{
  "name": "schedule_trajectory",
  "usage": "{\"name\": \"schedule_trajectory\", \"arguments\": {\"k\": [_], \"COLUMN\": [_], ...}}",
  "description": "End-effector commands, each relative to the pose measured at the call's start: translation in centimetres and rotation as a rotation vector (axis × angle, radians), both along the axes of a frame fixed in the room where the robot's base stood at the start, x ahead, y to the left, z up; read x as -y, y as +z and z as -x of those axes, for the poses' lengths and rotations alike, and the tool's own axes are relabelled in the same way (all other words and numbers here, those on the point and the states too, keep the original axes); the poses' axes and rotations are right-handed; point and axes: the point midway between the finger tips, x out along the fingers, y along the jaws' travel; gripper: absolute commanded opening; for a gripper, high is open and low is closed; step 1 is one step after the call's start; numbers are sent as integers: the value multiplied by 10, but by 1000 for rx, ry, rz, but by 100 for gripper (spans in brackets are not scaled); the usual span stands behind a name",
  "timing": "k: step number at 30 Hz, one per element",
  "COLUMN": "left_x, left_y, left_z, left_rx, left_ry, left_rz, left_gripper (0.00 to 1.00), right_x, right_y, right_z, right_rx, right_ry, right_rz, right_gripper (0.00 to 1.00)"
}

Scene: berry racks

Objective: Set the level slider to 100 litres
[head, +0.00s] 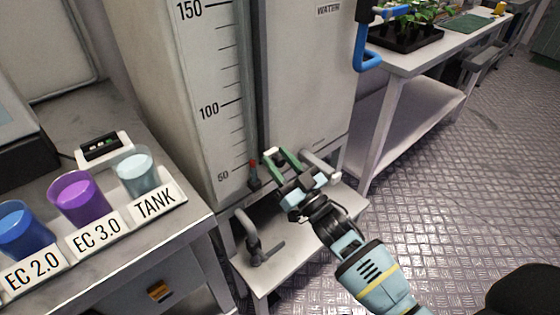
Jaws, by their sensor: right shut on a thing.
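The tall grey water tank (190,80) carries a vertical scale marked 50, 100 and 150 on its front. A dark slot runs beside the scale. The level slider (253,169), a dark block with a red pointer, sits low in this slot, close to the 50 mark and well below 100. My right gripper (272,168) is at the slider, just right of the red pointer, and is shut on it. Its green finger partly hides the grip. My left gripper is not in view.
A bench at left holds blue, purple and pale cups by labels EC 2.0, EC 3.0 and TANK (155,200). A blue pipe (366,45) and plant table (425,60) are at right. The slot above is clear.

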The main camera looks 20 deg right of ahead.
Motion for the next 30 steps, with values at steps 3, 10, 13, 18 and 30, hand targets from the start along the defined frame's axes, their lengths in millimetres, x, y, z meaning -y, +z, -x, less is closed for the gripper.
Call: {"name": "schedule_trajectory", "arguments": {"k": [3,10,13,18,30], "left_x": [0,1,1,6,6], "left_y": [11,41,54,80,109], "left_z": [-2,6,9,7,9], "left_rx": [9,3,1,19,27], "left_ry": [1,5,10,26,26], "left_rz": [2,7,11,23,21], "left_gripper": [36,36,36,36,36], "right_x": [3,4,4,4,5], "right_y": [15,59,81,116,165], "right_z": [-1,-2,-2,-2,-2], "right_rx": [2,7,10,10,7], "right_ry": [-5,-7,-7,-7,-9], "right_rz": [0,0,0,1,1], "right_gripper": [0,0,0,0,0]}}
